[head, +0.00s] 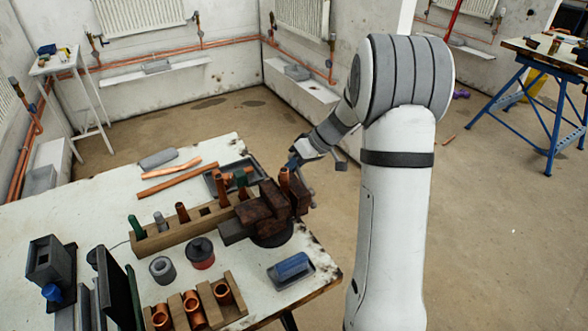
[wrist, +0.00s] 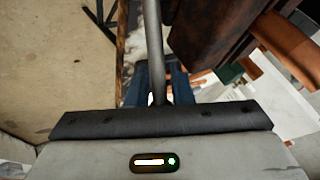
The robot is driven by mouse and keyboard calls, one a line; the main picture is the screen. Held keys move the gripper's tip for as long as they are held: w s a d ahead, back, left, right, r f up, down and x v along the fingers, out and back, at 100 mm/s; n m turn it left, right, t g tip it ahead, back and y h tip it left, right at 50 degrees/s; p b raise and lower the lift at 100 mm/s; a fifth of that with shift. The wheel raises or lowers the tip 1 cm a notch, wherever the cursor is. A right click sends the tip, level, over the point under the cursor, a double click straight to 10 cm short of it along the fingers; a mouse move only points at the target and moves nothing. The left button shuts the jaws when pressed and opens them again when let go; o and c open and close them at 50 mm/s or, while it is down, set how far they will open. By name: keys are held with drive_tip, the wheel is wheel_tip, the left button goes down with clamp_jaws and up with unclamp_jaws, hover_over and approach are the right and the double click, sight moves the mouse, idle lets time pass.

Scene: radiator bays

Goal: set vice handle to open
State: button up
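The vice (head: 262,212) is a dark reddish-brown block with a grey jaw end, mounted near the right edge of the white workbench. In the wrist view its brown body (wrist: 210,35) is at upper right. The vice handle (wrist: 154,45) is a slim grey bar running from the top of the wrist view down between my blue fingers. My gripper (wrist: 158,92) has its fingers close on both sides of this bar and appears shut on it. In the head view my gripper (head: 298,160) is at the vice's far right side, and the handle is partly hidden there.
A wooden rack (head: 180,232) with copper and green pieces stands left of the vice. A red-and-dark tin (head: 200,254), a blue item (head: 290,268) and a wooden tray of copper fittings (head: 228,308) lie nearby.

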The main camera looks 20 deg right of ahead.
drive_tip(key=shift+o, duration=1.3)
drive_tip(key=shift+w+a+r, duration=0.15)
drive_tip(key=shift+w, duration=0.1)
drive_tip(key=shift+s, duration=0.15)
drive_tip(key=v, duration=0.8)
drive_tip(key=shift+c, duration=0.3)
